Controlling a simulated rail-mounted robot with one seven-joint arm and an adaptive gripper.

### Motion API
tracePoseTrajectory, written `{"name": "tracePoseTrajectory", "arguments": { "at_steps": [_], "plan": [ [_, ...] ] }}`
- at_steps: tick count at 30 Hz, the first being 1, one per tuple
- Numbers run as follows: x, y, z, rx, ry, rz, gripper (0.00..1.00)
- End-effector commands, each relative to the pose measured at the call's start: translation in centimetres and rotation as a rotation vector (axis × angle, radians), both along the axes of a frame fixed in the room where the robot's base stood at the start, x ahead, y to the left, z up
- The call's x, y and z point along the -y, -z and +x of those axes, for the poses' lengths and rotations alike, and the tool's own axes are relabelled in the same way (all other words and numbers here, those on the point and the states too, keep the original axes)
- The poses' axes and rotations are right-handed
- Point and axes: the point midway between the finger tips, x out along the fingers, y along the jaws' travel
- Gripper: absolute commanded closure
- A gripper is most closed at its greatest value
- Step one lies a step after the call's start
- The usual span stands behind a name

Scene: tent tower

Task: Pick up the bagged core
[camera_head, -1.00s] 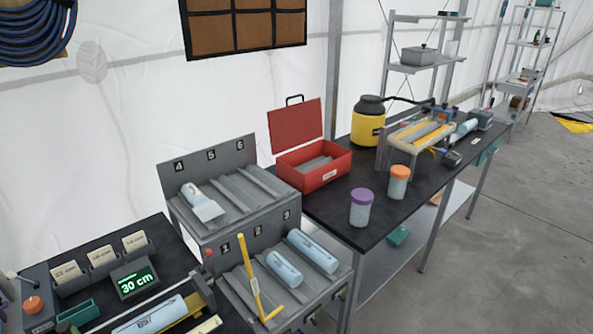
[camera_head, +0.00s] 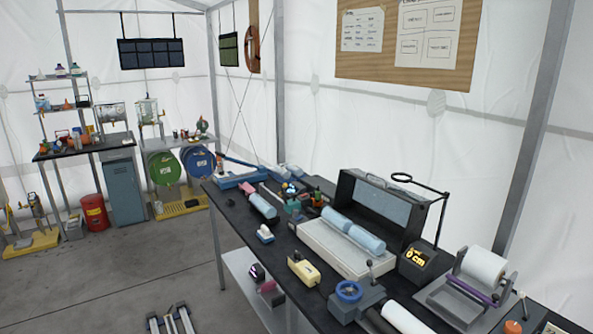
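Several pale blue cylinders that look like cores lie on the long black bench (camera_head: 225,202). Two lie end to end on a white tray (camera_head: 328,256): a nearer cylinder (camera_head: 367,240) and a farther cylinder (camera_head: 336,217). Another blue cylinder (camera_head: 263,206) lies farther along the bench to the left. A pale cylinder (camera_head: 406,318) is cut off by the bottom edge, beside a grey clamp-like device with a blue ring (camera_head: 349,291). I cannot tell which of them is bagged. My gripper is not in view.
A dark open box (camera_head: 385,208) backs the tray. A display reading about 0 cm (camera_head: 418,257) and a white roll on a stand (camera_head: 483,268) stand to the right. Blue and green drums (camera_head: 197,163) and a red bin (camera_head: 95,213) stand at the back. The floor at left is mostly clear.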

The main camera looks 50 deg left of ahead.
Motion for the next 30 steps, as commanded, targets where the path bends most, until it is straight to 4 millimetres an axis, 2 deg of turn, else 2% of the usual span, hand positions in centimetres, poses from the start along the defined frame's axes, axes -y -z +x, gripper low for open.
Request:
{"name": "tracePoseTrajectory", "arguments": {
  "at_steps": [13,14,18,30],
  "plan": [
    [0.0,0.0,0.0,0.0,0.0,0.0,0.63],
    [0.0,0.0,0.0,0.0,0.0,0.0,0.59],
    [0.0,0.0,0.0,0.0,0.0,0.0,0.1],
    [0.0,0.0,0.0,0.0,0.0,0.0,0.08]
  ]
}}
